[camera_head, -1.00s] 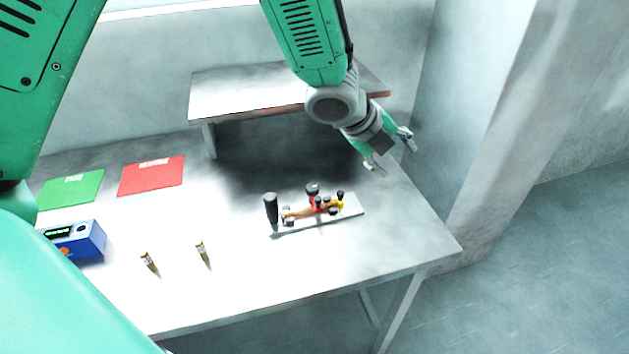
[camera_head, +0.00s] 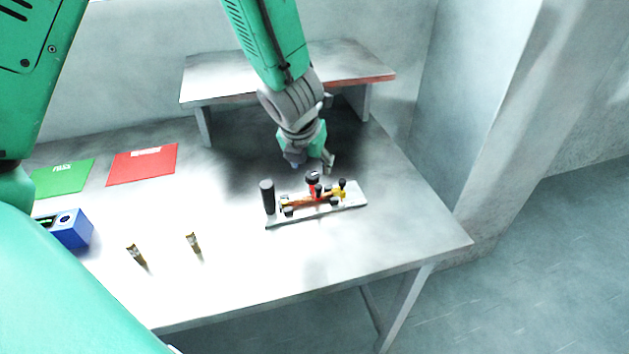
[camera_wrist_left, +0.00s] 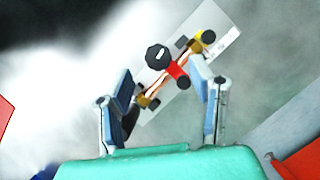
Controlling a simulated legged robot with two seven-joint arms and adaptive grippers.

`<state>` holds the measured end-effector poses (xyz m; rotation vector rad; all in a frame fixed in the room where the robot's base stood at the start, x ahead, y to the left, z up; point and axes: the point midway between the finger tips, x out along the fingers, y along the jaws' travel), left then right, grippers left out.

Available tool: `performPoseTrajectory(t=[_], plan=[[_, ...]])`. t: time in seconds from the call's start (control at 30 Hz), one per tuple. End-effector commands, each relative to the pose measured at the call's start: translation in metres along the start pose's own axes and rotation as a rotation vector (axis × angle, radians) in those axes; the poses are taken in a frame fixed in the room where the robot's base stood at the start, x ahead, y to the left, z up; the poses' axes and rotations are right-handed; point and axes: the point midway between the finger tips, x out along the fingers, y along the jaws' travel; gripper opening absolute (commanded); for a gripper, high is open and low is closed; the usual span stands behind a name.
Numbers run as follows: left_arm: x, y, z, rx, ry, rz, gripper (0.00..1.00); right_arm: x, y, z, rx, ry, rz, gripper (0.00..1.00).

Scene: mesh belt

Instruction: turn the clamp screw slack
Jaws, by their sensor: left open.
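A clamp fixture on a pale plate (camera_head: 350,203) lies on the table. It has an orange-brown bar, a red bracket (camera_head: 318,190), a yellow block (camera_head: 338,195) and several small black knobs. The largest knob (camera_head: 312,177), apparently the clamp screw's head, stands on the red part. In the left wrist view this black, many-sided knob (camera_wrist_left: 157,55) carries a white mark. My left gripper (camera_head: 311,167) is open above and just behind the fixture. In the wrist view its fingers (camera_wrist_left: 162,70) are spread either side of the fixture, apart from the knob. My right gripper is not in view.
A tall black handle (camera_head: 268,196) stands at the plate's left end. A raised shelf (camera_head: 220,92) is behind my arm. Two brass-coloured pieces (camera_head: 137,256) (camera_head: 193,243), a blue device (camera_head: 73,229), and green (camera_head: 62,179) and red (camera_head: 142,166) mats are to the left. The table front is clear.

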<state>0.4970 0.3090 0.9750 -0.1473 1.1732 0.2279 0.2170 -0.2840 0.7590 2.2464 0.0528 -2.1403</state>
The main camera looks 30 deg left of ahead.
Motion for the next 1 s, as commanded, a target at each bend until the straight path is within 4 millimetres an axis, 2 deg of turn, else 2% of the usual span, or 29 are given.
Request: performPoseTrajectory(t=[0.03, 0.1, 0.3, 0.67, 0.7, 0.77, 0.8, 0.83, 1.0], plan=[[0.013, 0.000, -0.002, -0.002, 0.003, -0.003, 0.49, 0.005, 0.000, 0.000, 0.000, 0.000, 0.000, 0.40], [0.024, 0.000, -0.002, -0.003, 0.003, -0.002, 0.49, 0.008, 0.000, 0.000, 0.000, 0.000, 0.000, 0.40], [0.044, -0.001, -0.001, 0.000, 0.000, 0.000, 0.49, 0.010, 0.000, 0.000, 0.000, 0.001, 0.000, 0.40], [0.049, -0.001, 0.000, 0.000, -0.001, 0.000, 0.49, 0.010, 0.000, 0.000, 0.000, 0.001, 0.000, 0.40], [0.049, -0.001, 0.000, 0.000, -0.001, 0.000, 0.42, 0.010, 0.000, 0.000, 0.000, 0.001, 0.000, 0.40], [0.049, -0.001, 0.000, -0.001, 0.000, 0.000, 0.21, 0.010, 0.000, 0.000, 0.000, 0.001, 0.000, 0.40], [0.049, -0.001, 0.000, -0.001, 0.000, 0.000, 0.07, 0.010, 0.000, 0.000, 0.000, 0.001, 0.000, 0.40], [0.049, -0.001, 0.000, 0.000, 0.000, 0.000, 0.00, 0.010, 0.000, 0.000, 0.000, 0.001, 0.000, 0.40], [0.049, -0.001, 0.000, -0.002, 0.000, 0.001, 0.00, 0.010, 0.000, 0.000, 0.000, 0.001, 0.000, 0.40]])
